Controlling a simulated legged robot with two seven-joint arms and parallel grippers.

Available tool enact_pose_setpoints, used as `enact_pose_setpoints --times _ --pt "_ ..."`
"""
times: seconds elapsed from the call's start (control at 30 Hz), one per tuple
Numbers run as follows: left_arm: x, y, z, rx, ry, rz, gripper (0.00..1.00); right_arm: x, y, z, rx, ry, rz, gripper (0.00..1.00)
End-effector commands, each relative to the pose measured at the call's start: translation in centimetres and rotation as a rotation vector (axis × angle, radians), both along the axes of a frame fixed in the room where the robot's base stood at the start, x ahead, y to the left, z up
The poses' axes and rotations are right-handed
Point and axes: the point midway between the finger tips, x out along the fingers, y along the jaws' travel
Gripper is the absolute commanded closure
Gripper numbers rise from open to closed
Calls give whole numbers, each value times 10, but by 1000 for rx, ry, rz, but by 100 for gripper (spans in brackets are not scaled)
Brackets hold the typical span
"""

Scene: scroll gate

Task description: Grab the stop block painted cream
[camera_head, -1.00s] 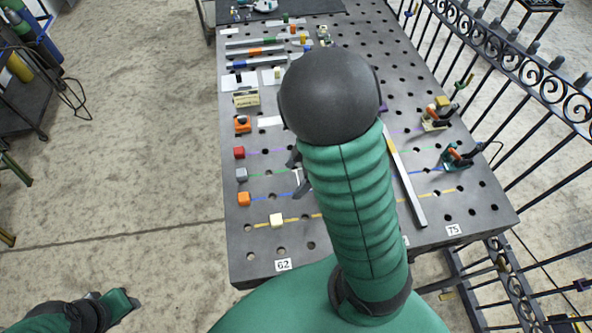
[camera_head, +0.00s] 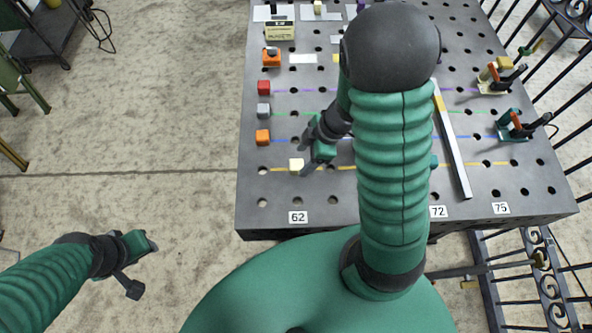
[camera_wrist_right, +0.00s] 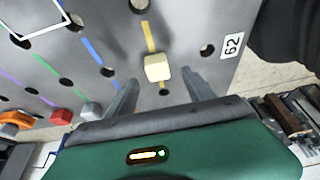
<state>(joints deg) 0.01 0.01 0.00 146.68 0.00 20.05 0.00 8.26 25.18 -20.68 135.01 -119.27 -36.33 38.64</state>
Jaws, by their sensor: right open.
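The cream stop block (camera_head: 296,165) sits on the yellow line near the front left of the dark, holed table (camera_head: 320,190). In the right wrist view the cream block (camera_wrist_right: 157,67) lies just beyond and between the fingertips. My right gripper (camera_head: 304,152) is open and empty, its fingers close to the block from the right and behind; it also shows in the right wrist view (camera_wrist_right: 160,78). My left gripper (camera_head: 140,262) hangs over the floor left of the table; its fingers appear spread apart.
An orange block (camera_head: 263,137), a grey block (camera_head: 264,110) and a red block (camera_head: 264,87) stand in a column behind the cream one. A long metal bar (camera_head: 453,145) and toggle clamps (camera_head: 513,127) are at the right. The table's front left corner is clear.

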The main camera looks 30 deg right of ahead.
Motion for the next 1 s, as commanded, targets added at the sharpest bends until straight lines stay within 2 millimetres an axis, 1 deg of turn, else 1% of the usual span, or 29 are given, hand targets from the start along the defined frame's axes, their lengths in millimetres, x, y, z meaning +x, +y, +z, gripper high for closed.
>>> enact_pose_setpoints --times 0.07,0.3,0.4,0.57,0.6,1.0 --pt "0 0 -5 0 0 0 64 1 2 -8 0 1 0 38" --pt "0 0 -26 0 0 0 64 14 14 -47 0 1 0 38" --pt "0 0 -28 0 0 0 64 16 17 -52 -1 1 -1 38" --pt "0 0 -26 0 0 0 64 16 17 -51 -1 0 -1 38" --pt "0 0 -26 0 0 0 64 16 17 -51 -1 1 -1 39" --pt "0 0 -26 0 0 0 64 15 17 -50 -1 1 -1 92"
